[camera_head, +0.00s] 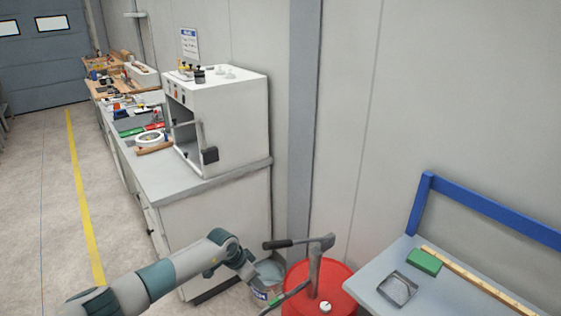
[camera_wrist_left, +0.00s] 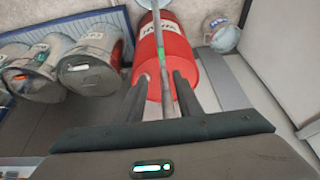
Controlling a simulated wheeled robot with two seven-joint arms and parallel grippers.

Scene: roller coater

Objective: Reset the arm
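My left arm comes in from the lower left in the head view. Its dark gripper (camera_head: 258,288) points down beside the red drum (camera_head: 340,284), in front of a grey bucket (camera_head: 270,272). In the left wrist view the two fingers (camera_wrist_left: 160,78) stand apart. A thin grey rod with a green mark (camera_wrist_left: 162,55) runs through the gap between them, with the red drum (camera_wrist_left: 180,60) behind. I see no clear contact between the fingers and the rod. My right gripper is not in view.
A grey bench (camera_head: 185,185) carries a white cabinet (camera_head: 225,110). A blue-backed table (camera_head: 405,250) stands at the right. Several buckets (camera_wrist_left: 85,65) stand left in the wrist view. Open floor (camera_head: 45,200) lies left.

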